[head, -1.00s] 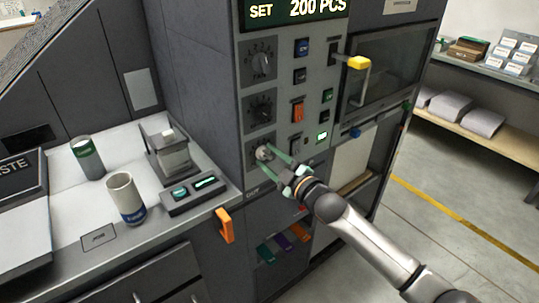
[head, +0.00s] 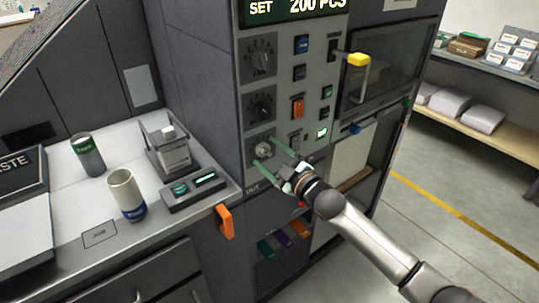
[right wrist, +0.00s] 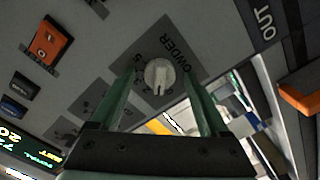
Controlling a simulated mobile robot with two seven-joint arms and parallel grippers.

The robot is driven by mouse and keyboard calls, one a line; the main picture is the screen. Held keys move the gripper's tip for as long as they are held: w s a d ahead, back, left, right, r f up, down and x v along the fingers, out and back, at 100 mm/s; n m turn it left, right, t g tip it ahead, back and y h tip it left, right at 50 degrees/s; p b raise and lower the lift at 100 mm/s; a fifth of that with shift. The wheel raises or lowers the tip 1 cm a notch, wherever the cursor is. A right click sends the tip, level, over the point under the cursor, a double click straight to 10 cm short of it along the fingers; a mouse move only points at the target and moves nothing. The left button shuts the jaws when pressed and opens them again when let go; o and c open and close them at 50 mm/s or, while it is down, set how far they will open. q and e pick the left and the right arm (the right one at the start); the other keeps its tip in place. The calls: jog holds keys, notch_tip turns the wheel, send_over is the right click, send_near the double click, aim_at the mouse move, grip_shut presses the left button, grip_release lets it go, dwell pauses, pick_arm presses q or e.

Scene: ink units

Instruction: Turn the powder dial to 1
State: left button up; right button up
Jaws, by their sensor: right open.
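The powder dial (head: 263,150) is a round pale knob on a dark plate, the lowest of three dials on the grey machine panel. In the right wrist view the powder dial (right wrist: 159,74) shows a ridge toward the lower edge of the picture. Part of the word "POWDER" shows beside it, but I cannot tell which number it points to. My right gripper (head: 267,151) is open, with its green fingers on either side of the knob. In the right wrist view gaps show between the fingers and the knob. My left gripper is out of view.
Two other dials (head: 262,105) sit above, with switches and buttons (head: 298,108) to their right. An orange lever (head: 224,222) hangs at the counter edge. Cups (head: 127,194) stand on the counter at left.

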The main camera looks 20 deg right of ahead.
jog(key=b+v, duration=0.1)
jog(key=v, duration=1.1)
jog(key=shift+s, duration=0.25)
jog(key=shift+d+r, duration=0.1)
